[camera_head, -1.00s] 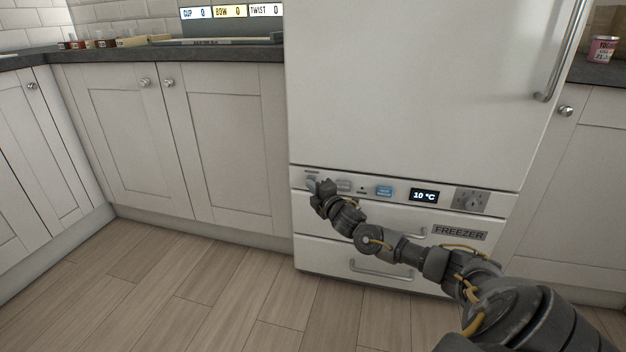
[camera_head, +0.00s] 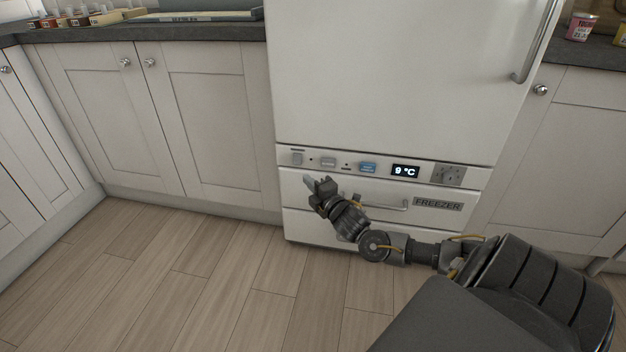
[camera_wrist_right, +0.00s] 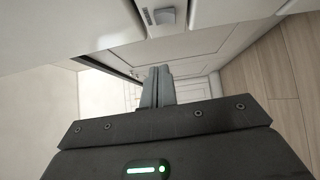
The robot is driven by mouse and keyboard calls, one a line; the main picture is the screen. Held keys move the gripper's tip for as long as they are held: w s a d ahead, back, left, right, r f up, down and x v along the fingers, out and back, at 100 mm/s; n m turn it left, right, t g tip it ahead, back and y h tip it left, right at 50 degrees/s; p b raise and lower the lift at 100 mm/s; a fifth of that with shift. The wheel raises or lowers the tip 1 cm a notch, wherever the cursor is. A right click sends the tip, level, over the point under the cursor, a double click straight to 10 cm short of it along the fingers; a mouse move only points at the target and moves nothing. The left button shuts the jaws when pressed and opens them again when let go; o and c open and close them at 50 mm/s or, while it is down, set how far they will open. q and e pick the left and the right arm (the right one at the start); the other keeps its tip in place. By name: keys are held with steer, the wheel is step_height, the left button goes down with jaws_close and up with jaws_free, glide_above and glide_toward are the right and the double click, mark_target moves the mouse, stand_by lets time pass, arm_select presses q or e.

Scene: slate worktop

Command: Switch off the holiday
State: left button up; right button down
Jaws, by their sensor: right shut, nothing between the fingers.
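The fridge-freezer's control strip (camera_head: 435,171) runs between its two doors. At the strip's left end is a small grey rocker switch (camera_head: 297,158); its label is too small to read. A similar grey switch (camera_wrist_right: 165,17) shows in the right wrist view near the top. Further right are a grey button (camera_head: 328,162), a blue button (camera_head: 368,167) and a lit display (camera_head: 405,171) reading 9 °C. My right gripper (camera_head: 310,181) is shut and empty, just below the left switch, in front of the freezer drawer and apart from the switch. Its closed fingers show in the wrist view (camera_wrist_right: 158,75). My left gripper is out of view.
The freezer drawer (camera_head: 438,204) has a bar handle (camera_head: 385,205) near my right wrist. Cupboards (camera_head: 200,120) flank the fridge. The wooden floor (camera_head: 180,280) is clear.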

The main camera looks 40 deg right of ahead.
steer(key=shift+s+a, duration=0.15)
steer(key=shift+s, duration=0.65)
